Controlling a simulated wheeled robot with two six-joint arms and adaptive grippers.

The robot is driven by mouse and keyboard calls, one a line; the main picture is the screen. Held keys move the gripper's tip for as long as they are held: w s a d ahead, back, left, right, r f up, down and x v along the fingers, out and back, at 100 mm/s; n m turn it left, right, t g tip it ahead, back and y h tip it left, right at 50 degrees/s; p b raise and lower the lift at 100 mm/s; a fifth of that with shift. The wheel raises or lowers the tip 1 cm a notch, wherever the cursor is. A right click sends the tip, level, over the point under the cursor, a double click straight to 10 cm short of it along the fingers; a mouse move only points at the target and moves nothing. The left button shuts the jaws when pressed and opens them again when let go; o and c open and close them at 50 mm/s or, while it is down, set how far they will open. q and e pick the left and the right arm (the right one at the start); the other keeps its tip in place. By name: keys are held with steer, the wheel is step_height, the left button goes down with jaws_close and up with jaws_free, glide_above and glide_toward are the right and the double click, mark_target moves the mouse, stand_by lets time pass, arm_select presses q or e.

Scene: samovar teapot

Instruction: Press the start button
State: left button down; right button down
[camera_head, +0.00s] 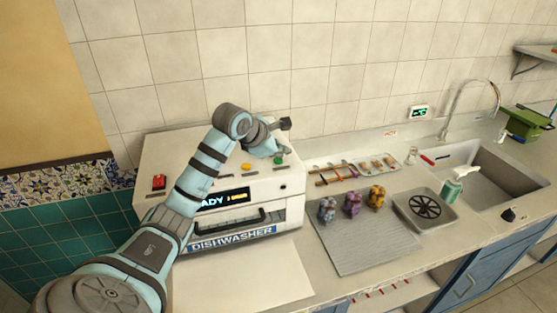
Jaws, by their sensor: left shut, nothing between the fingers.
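A white dishwasher (160,153) labelled "DISHWASHER" stands on the counter against the tiled wall. Its sloping top carries a red switch (159,182), a yellow button (246,166) and a green button (279,160). A display on its front (236,196) shows "ADY", with the rest hidden behind my left arm. My left gripper (281,150) is shut and empty, with its tip right at the green button. I cannot tell whether it touches or presses the button. My right gripper is not in view.
A grey mat (350,256) with several colored figures lies right of the dishwasher. Beyond are a rack of utensils (352,170), a drain tray (425,209), a soap bottle (453,184) and a sink (490,180). The counter front is clear.

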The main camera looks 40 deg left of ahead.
mark_target(281, 161)
arm_select(q)
steer(key=shift+f+b, duration=0.3)
steer(key=shift+f, duration=0.15)
stand_by(0.4)
steer(key=shift+r, duration=0.1)
steer(key=shift+r+p, duration=0.8)
steer(key=shift+p, duration=0.05)
steer(key=shift+r, duration=0.1)
step_height(281, 161, up, 5)
steer(key=p, duration=0.4)
stand_by(0.7)
